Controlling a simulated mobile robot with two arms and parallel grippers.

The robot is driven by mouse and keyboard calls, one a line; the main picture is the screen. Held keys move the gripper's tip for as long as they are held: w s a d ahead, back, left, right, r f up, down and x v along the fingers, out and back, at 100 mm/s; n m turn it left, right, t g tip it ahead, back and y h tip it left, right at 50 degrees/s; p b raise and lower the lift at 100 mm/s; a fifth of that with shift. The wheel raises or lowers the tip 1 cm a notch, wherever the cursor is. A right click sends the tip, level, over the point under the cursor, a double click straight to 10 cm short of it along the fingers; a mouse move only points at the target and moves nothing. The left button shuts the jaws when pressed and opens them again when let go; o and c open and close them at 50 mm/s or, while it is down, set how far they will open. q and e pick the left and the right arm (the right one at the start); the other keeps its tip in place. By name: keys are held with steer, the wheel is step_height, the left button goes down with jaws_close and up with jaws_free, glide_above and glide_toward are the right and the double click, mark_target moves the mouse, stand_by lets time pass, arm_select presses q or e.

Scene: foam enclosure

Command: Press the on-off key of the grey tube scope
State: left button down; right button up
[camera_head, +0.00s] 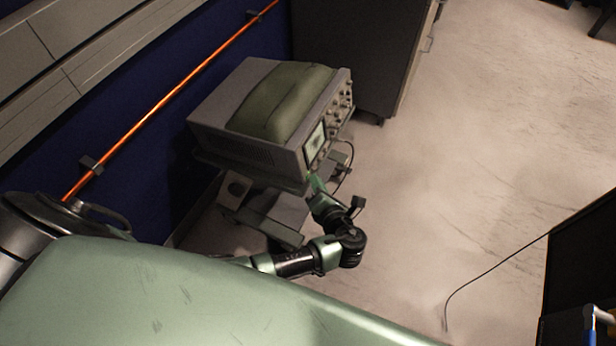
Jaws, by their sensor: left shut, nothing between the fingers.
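The grey tube scope (243,147) is a boxy grey instrument with a green padded pouch (281,103) on its top. Its front faces right and carries a small screen (315,143) and several knobs (341,104). The on-off key is too small to make out. My left gripper (314,184) is shut and empty, at the lower front corner of the scope, just below the screen. I cannot tell whether its fingertips touch the front. My right gripper is not in view.
The scope stands on a grey cart (262,222) beside a blue wall (150,135) with an orange pipe (170,95). A dark cabinet (352,50) stands behind it. A cable (490,268) lies on the floor at right. The floor (450,150) right of the scope is mostly clear.

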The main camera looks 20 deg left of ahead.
arm_select(q)
steer(key=shift+a, duration=0.1)
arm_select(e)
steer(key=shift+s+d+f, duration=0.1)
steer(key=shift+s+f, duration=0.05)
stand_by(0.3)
arm_select(q)
steer(key=shift+a, duration=0.15)
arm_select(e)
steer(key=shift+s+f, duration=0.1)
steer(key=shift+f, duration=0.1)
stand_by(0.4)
arm_select(q)
steer(key=shift+p, duration=0.3)
steer(key=shift+d+r, duration=0.1)
steer(key=shift+d, duration=0.6)
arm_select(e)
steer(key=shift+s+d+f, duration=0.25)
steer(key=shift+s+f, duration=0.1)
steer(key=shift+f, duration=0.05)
arm_select(q)
steer(key=d, duration=0.4)
steer(key=d+r+p, duration=0.1)
steer(key=d, duration=0.1)
steer(key=shift+s, duration=0.1)
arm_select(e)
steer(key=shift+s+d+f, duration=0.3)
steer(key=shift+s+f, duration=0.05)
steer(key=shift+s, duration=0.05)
